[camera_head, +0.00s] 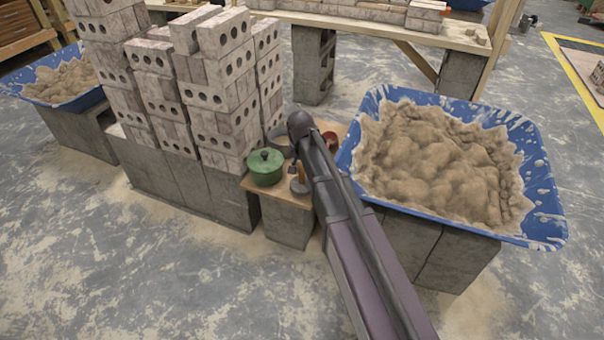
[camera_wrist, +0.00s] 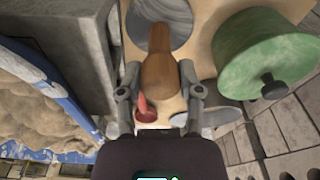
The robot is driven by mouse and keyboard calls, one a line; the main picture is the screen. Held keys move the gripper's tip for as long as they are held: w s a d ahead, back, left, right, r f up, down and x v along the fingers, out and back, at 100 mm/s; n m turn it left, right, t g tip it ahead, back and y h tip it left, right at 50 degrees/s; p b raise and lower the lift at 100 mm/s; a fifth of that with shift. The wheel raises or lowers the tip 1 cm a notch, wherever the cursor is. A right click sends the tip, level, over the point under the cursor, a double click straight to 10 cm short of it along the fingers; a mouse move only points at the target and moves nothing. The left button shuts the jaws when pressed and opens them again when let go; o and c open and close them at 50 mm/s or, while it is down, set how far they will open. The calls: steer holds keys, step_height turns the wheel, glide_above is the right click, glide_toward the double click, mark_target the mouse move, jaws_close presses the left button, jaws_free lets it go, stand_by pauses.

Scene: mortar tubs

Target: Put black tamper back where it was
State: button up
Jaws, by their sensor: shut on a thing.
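The tamper has a brown wooden handle (camera_wrist: 158,70) and a round grey base (camera_wrist: 168,18). In the wrist view my gripper (camera_wrist: 158,88) is shut around the handle, a finger on each side. In the head view the tamper's dark base (camera_head: 299,187) is low over the front of a small wooden board (camera_head: 290,200), right of a green lidded pot. I cannot tell whether the base touches the board. My arm hides part of the board, and only a small part of my gripper (camera_head: 293,167) shows there.
The green pot (camera_head: 265,168) is close by; it also shows in the wrist view (camera_wrist: 262,55). A grey metal pot (camera_head: 281,139) and a red item (camera_head: 331,140) are behind. Stacked bricks (camera_head: 215,90) rise at left. A blue mortar tub (camera_head: 528,140) stands at right.

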mark_target(301, 186)
steer(key=shift+f+b, duration=0.65)
steer(key=shift+f, duration=0.3)
steer(key=shift+f, duration=0.15)
steer(key=o, duration=1)
steer(key=r+p, duration=0.4)
steer(key=s+r+p, duration=0.1)
steer(key=r+p, duration=0.7)
steer(key=shift+s+a+r, duration=0.1)
steer(key=shift+s+r, duration=0.05)
steer(key=shift+s, duration=0.05)
stand_by(0.5)
